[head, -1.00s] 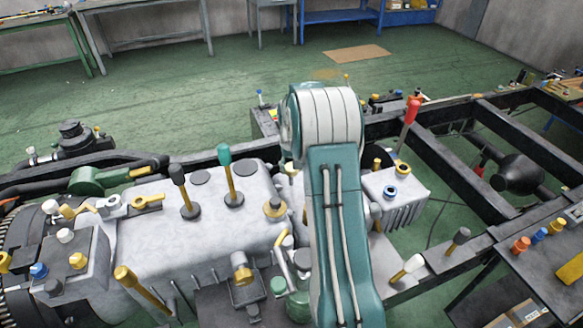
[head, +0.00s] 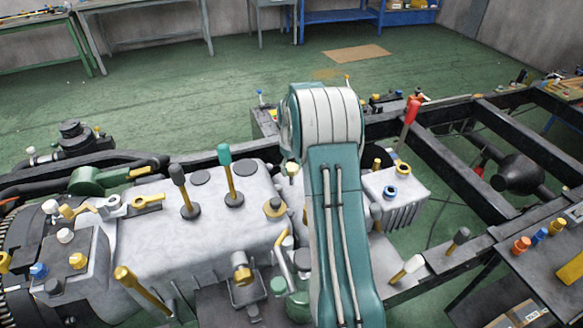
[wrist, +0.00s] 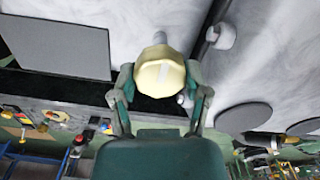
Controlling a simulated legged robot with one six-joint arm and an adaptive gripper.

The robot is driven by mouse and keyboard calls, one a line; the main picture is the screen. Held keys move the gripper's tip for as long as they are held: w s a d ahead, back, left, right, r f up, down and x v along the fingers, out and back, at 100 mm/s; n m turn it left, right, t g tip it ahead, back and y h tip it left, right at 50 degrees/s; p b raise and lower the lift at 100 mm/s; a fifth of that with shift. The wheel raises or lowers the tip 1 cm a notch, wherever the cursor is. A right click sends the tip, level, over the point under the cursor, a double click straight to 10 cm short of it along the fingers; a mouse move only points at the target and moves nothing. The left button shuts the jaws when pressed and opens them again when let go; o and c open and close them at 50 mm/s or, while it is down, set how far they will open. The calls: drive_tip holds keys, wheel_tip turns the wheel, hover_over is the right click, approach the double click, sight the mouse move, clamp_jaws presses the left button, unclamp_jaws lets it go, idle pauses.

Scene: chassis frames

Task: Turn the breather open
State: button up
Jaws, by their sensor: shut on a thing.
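In the wrist view, a pale yellow faceted cap (wrist: 160,78) with a white mark on its face sits on a short grey stem. I take it to be the breather. My gripper (wrist: 160,82) has one finger on each side of the cap and is shut on it. The cap's stem runs up to a grey metal surface behind it. In the head view my gripper is hidden behind my own arm. A small pale knob (head: 292,170) shows just left of my arm there; I cannot tell whether it is the same cap.
The pale gearbox housing (head: 200,235) carries a grey-topped lever (head: 178,175) and a teal-topped lever (head: 224,155) left of my arm. A red-handled lever (head: 411,110) and a finned block (head: 405,192) stand to the right. Dark frame rails (head: 440,150) extend right.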

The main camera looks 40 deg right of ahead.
sight(291, 166)
drive_tip(key=shift+w, duration=0.15)
drive_tip(key=o, duration=1.1)
drive_tip(key=shift+o, duration=0.2)
wheel_tip(291, 166, up, 12)
